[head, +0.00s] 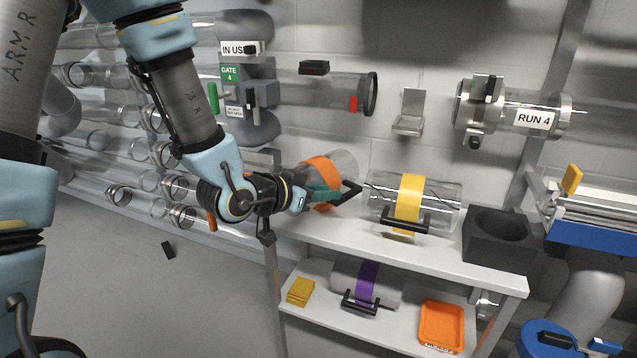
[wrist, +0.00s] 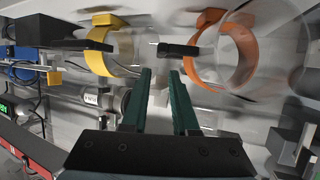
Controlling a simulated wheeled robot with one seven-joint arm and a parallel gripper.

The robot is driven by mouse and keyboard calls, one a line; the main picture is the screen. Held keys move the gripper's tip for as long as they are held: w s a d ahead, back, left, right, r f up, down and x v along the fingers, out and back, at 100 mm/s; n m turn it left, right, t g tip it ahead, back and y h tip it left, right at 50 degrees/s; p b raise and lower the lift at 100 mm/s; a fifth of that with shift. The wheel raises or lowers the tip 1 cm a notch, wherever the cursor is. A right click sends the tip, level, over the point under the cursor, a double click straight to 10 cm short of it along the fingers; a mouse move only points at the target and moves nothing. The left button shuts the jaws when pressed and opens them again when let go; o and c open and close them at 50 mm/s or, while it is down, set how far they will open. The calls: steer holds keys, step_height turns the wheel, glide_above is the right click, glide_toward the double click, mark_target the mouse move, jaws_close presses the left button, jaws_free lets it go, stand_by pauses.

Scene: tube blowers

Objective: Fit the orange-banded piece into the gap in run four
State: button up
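The orange-banded piece is a clear tube with an orange band (head: 320,170) and a black handle (head: 351,193), at the left of the upper shelf. The orange band (wrist: 245,62) also shows in the wrist view. My gripper (head: 324,193) is in front of this piece, partly hiding it. In the wrist view its green fingers (wrist: 160,72) are apart, tips close to the black handle (wrist: 180,50), with nothing visibly clamped. The gap in run four lies between the black-flanged tube end (head: 371,94) and the metal coupling (head: 470,108) by the RUN 4 label (head: 533,119). A wall bracket (head: 409,115) sits there.
A yellow-banded tube (head: 409,203) and a dark block with a round hole (head: 497,235) share the upper shelf (head: 315,228). Below are a purple-banded tube (head: 366,284) and orange tray (head: 442,326). Gate 4 (head: 230,74) stands left. A blue machine (head: 600,233) stands right.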

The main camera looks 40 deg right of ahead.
mark_target(347, 193)
steer(key=x, duration=0.4)
steer(key=shift+a, duration=0.1)
steer(key=x, duration=0.5)
steer(key=shift+a+f, duration=0.1)
steer(key=shift+f, duration=0.2)
jaws_close()
stand_by(1.0)
